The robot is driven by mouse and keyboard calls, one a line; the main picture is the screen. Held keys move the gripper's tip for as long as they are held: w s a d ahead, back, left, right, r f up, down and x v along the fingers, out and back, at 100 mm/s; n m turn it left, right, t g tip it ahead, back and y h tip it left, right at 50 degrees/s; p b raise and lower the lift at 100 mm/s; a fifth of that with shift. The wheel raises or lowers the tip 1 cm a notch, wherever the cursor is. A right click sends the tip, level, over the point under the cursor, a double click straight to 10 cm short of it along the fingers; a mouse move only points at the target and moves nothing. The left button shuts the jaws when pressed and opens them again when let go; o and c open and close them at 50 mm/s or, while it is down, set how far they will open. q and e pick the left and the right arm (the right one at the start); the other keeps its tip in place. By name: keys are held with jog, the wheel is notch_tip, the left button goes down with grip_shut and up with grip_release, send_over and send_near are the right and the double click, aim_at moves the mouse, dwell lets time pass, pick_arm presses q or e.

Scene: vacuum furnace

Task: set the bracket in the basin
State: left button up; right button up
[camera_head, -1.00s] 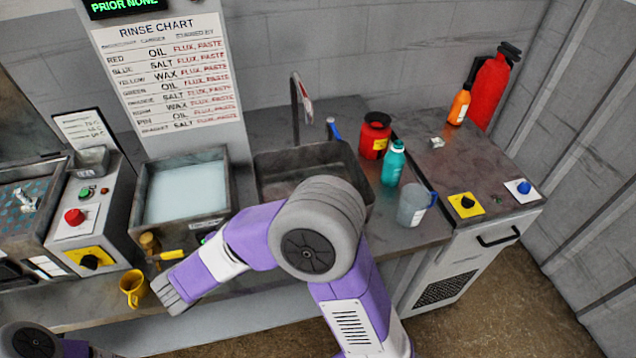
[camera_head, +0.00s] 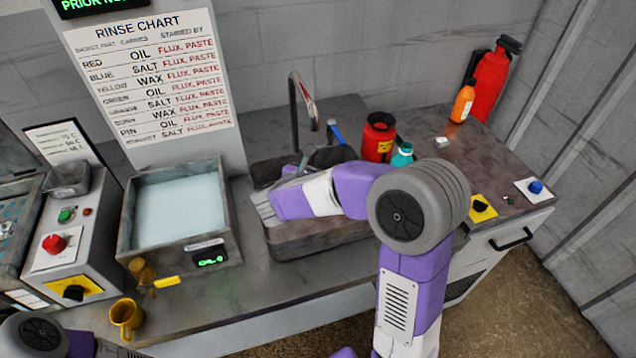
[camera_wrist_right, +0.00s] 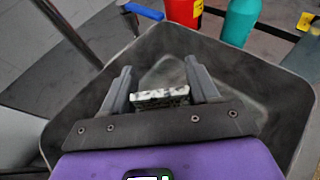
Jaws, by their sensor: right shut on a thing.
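My right gripper (camera_head: 262,207) is over the left part of the dark sink basin (camera_head: 320,236) in the head view. In the right wrist view its two grey fingers (camera_wrist_right: 160,84) are shut on the bracket (camera_wrist_right: 160,96), a small pale, dark-speckled piece. The basin (camera_wrist_right: 285,85) spreads below and around the gripper there. The bracket is hidden in the head view. Its height above the basin floor is hard to tell. My left gripper is out of view; only part of that arm shows at the lower left.
A tall faucet (camera_head: 294,115) and blue handle (camera_head: 335,130) stand behind the basin. A red container (camera_head: 378,138) and teal bottle (camera_head: 402,155) stand to its right. A liquid-filled tank (camera_head: 180,210) is to the left, with a yellow mug (camera_head: 126,316) in front.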

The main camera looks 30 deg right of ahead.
jog(key=shift+f+b, duration=3.05)
jog(key=shift+f, duration=0.45)
jog(key=shift+f+b, duration=0.45)
jog(key=shift+f, duration=0.15)
jog(key=o, duration=1.2)
